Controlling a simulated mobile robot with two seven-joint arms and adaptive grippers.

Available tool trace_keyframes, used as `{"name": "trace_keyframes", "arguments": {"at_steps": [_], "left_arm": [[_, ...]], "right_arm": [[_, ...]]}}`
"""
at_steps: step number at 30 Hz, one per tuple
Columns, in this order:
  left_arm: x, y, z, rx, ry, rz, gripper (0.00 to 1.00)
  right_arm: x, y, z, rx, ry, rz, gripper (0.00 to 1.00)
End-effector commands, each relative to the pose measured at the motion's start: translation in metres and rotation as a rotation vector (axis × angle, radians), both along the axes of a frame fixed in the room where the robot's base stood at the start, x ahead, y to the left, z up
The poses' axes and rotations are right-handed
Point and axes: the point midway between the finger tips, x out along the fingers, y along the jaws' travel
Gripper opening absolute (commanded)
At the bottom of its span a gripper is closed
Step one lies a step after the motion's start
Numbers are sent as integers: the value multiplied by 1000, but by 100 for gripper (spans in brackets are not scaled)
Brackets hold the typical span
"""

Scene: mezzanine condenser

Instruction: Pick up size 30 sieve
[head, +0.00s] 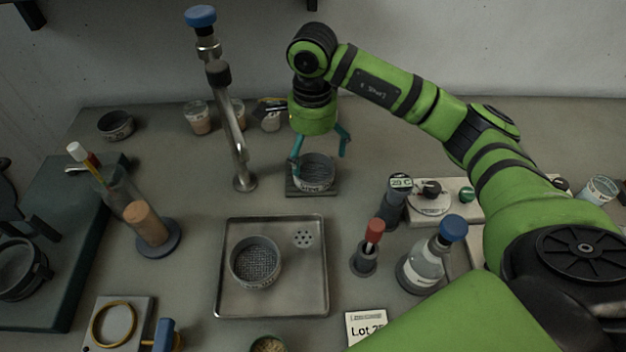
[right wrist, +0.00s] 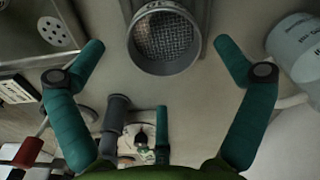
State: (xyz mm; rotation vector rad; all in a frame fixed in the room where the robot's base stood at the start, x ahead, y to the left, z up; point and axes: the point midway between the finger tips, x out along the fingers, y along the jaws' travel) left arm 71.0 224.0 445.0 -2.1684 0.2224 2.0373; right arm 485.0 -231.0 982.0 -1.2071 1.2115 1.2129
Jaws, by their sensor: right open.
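A round metal sieve (head: 313,178) sits on a small dark square stand (head: 311,193) at the back middle of the bench. My right gripper (head: 320,155) is above it, pointing down, with teal fingers spread open around its rim. In the right wrist view the sieve (right wrist: 164,66) shows its mesh between the open fingertips (right wrist: 160,48), apart from them. A second sieve (head: 256,283) sits in the metal tray (head: 313,290) in front. I cannot read a size on either sieve. My left gripper is out of view.
A tall metal post with a blue top (head: 232,140) stands left of the gripper. Sample cups (head: 198,118) stand behind. A blue-capped bottle (head: 424,268), a red-topped holder (head: 365,258) and a dark 20 C cylinder (head: 396,205) stand to the right.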

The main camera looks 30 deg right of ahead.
Motion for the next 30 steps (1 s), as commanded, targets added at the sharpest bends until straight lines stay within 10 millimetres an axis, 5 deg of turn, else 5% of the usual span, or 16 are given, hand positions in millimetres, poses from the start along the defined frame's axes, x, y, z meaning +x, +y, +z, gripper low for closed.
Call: {"name": "trace_keyframes", "arguments": {"at_steps": [7, 15, 23, 27, 30], "left_arm": [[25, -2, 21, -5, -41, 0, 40], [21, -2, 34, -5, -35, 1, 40], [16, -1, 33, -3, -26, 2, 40], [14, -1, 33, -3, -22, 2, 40], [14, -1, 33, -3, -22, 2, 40]], "right_arm": [[1, -4, -23, -1, 6, -2, 100], [4, -8, -60, 0, 2, 0, 100], [5, -8, -65, -1, 0, 1, 100], [5, -8, -65, -1, 0, 1, 48], [4, -8, -65, -1, 0, 1, 47]]}}
